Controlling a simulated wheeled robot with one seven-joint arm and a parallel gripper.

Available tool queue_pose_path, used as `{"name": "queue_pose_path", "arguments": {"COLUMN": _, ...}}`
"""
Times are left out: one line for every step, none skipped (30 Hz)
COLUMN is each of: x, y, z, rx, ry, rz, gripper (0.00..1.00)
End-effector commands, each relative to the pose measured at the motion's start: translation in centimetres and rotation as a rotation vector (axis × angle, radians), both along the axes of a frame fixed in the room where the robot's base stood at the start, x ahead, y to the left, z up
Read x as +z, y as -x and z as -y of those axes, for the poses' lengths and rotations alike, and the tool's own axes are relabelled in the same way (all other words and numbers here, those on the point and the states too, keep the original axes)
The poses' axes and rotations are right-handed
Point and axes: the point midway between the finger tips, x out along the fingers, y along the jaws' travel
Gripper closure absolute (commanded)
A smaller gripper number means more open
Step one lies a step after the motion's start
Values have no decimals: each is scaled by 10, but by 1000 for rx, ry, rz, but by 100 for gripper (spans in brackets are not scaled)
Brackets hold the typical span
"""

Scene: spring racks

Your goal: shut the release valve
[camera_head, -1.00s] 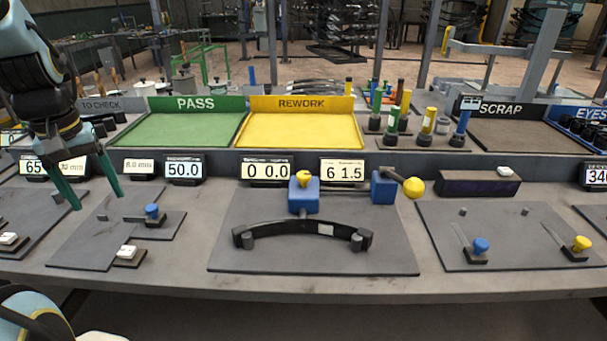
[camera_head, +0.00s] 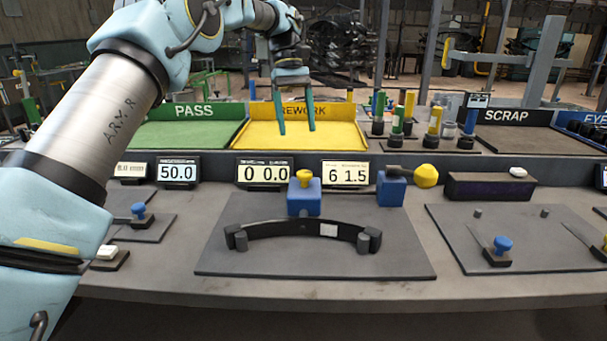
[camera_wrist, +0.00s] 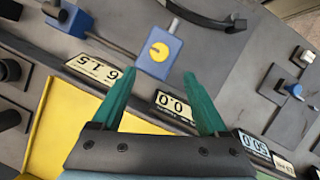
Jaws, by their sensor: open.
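A blue block (camera_head: 304,198) with a yellow knob (camera_head: 304,177) on top stands at the back of the middle plate; no label marks it as the release valve. In the wrist view the round yellow knob (camera_wrist: 159,51) has a small dark mark, and the block lies beyond my fingertips. A second blue block (camera_head: 391,189) at its right carries a lever ending in a yellow ball (camera_head: 426,176). My gripper (camera_head: 297,127) is open and empty, pointing down over the yellow tray behind the displays. In the wrist view my gripper's green fingers (camera_wrist: 158,74) are apart, touching nothing.
A curved dark spring (camera_head: 300,229) lies on the middle plate (camera_head: 320,263). Displays reading 0 0.0 (camera_head: 264,173) and 6 1.5 (camera_head: 345,174) stand behind the blocks. The yellow REWORK tray (camera_head: 345,137) is empty. A plate with knobs (camera_head: 500,215) is at right.

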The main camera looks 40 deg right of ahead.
Motion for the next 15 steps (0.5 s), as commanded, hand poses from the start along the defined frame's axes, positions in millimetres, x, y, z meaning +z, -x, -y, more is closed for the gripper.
{"name": "queue_pose_path", "arguments": {"x": -2, "y": 2, "z": 1, "rx": -2, "ry": -3, "rz": -3, "gripper": 23}}
{"name": "queue_pose_path", "arguments": {"x": -2, "y": 3, "z": 2, "rx": -2, "ry": -4, "rz": -4, "gripper": 23}}
{"name": "queue_pose_path", "arguments": {"x": -4, "y": 4, "z": 1, "rx": -1, "ry": -4, "rz": -4, "gripper": 23}}
{"name": "queue_pose_path", "arguments": {"x": -6, "y": 5, "z": 1, "rx": -1, "ry": -4, "rz": -4, "gripper": 23}}
{"name": "queue_pose_path", "arguments": {"x": -9, "y": 6, "z": 0, "rx": -2, "ry": -5, "rz": -5, "gripper": 23}}
{"name": "queue_pose_path", "arguments": {"x": -13, "y": 7, "z": 0, "rx": -2, "ry": -5, "rz": -4, "gripper": 23}}
{"name": "queue_pose_path", "arguments": {"x": -17, "y": 9, "z": -1, "rx": -2, "ry": -5, "rz": -4, "gripper": 23}}
{"name": "queue_pose_path", "arguments": {"x": -21, "y": 11, "z": -2, "rx": -2, "ry": -6, "rz": -4, "gripper": 23}}
{"name": "queue_pose_path", "arguments": {"x": -28, "y": 13, "z": -3, "rx": -2, "ry": -6, "rz": -4, "gripper": 23}}
{"name": "queue_pose_path", "arguments": {"x": -33, "y": 15, "z": -3, "rx": -2, "ry": -6, "rz": -4, "gripper": 23}}
{"name": "queue_pose_path", "arguments": {"x": -38, "y": 17, "z": -4, "rx": -2, "ry": -7, "rz": -5, "gripper": 23}}
{"name": "queue_pose_path", "arguments": {"x": -45, "y": 20, "z": -5, "rx": -2, "ry": -6, "rz": -4, "gripper": 23}}
{"name": "queue_pose_path", "arguments": {"x": -50, "y": 22, "z": -6, "rx": -2, "ry": -6, "rz": -3, "gripper": 23}}
{"name": "queue_pose_path", "arguments": {"x": -55, "y": 24, "z": -7, "rx": -2, "ry": -6, "rz": -3, "gripper": 23}}
{"name": "queue_pose_path", "arguments": {"x": -62, "y": 27, "z": -7, "rx": -2, "ry": -6, "rz": -3, "gripper": 23}}
